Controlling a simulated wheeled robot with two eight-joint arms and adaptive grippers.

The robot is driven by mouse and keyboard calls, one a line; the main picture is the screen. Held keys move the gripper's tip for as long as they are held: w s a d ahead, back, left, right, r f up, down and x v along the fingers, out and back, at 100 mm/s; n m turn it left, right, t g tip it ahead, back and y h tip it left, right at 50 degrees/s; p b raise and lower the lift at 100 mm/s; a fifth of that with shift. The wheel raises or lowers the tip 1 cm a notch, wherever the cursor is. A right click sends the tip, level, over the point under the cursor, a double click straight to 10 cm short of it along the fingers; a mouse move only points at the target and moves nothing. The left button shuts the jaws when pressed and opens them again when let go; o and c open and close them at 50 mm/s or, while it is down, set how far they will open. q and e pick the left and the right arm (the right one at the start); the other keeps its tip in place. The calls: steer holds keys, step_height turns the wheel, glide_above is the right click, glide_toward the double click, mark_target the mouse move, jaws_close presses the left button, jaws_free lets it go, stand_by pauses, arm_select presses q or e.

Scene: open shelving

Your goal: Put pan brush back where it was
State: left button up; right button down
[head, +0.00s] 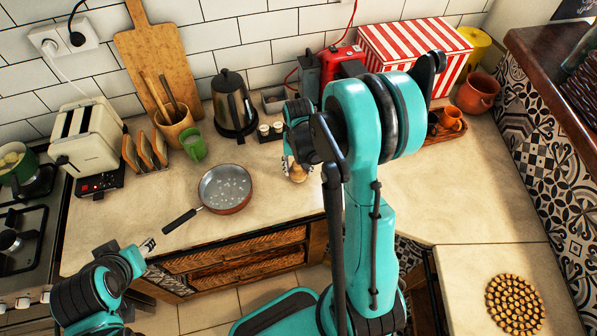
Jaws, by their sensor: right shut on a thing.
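My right gripper (291,163) is over the counter, right of the frying pan, partly hidden by my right arm. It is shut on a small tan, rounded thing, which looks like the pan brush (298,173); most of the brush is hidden. The frying pan (225,187) has a reddish outside, a dark handle toward the lower left and pale specks inside. My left gripper (148,246) is at the counter's front edge, below the pan handle. Its fingers are too small to tell open or shut, and I see nothing held in it.
A striped box (415,50) is behind my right arm. The counter right of my arm (460,195) is clear.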

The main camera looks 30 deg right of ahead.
steer(key=shift+f, duration=0.75)
steer(key=c, duration=0.7)
jaws_free()
steer(key=shift+f, duration=0.1)
